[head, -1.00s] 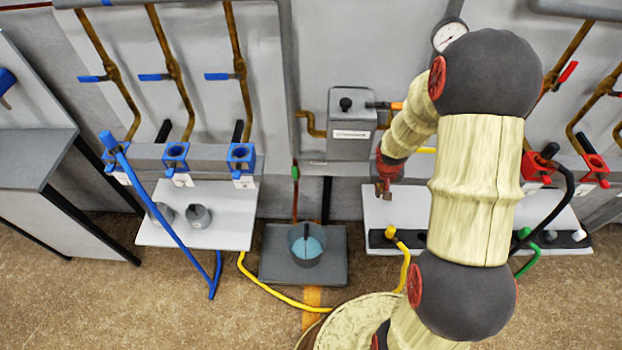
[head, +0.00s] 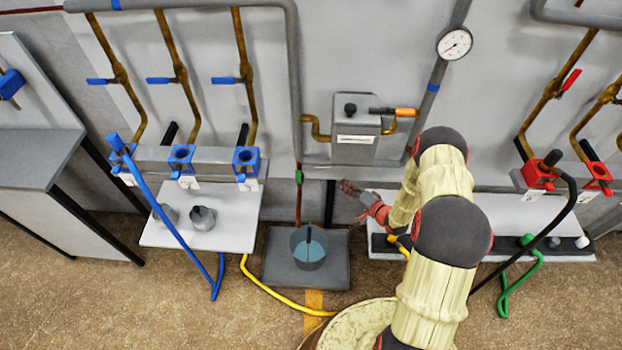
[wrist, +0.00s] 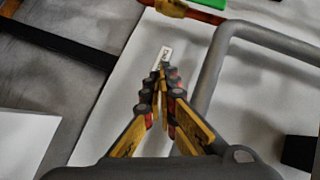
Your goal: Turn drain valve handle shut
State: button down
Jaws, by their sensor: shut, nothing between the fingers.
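A short green handle (head: 299,178) sits on a thin reddish drain pipe (head: 298,208) above a grey bucket (head: 308,250) holding blue water. The handle appears in line with the pipe. In the wrist view the green handle (wrist: 206,3) is partly cut off at the top edge, beside a brass valve body (wrist: 171,8). My gripper (head: 344,186) is right of the handle, apart from it, pointing left. In the wrist view my gripper's fingertips (wrist: 164,70) are together and empty, with a small white tag (wrist: 166,53) just beyond them.
A grey box (head: 354,142) with an orange-tipped lever (head: 405,112) is on the wall above my gripper. The bucket stands on a dark tray (head: 335,272). White shelves stand left (head: 240,230) and right (head: 470,212). A yellow hose (head: 285,300) lies on the floor.

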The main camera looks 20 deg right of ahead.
aim_at(299, 179)
jog(key=s+a+m+t+y, duration=0.1)
jog(key=s, duration=0.1)
jog(key=s+a+r+m+t+y, duration=0.1)
jog(key=a+y, duration=0.1)
jog(key=shift+s+a, duration=0.3)
jog(key=shift+s, duration=0.1)
jog(key=shift+w, duration=0.1)
jog(key=s+a+b+x, duration=0.1)
jog(key=a+b+x, duration=0.1)
jog(key=x, duration=1)
jog(key=shift+w+a+r+b, duration=0.2)
jog(key=shift+a+b, duration=0.15)
jog(key=shift+b, duration=0.5)
jog(key=shift+r, duration=0.15)
jog(key=shift+a+r+p, duration=0.1)
jog(key=shift+a+p, duration=0.1)
jog(key=shift+p, duration=0.25)
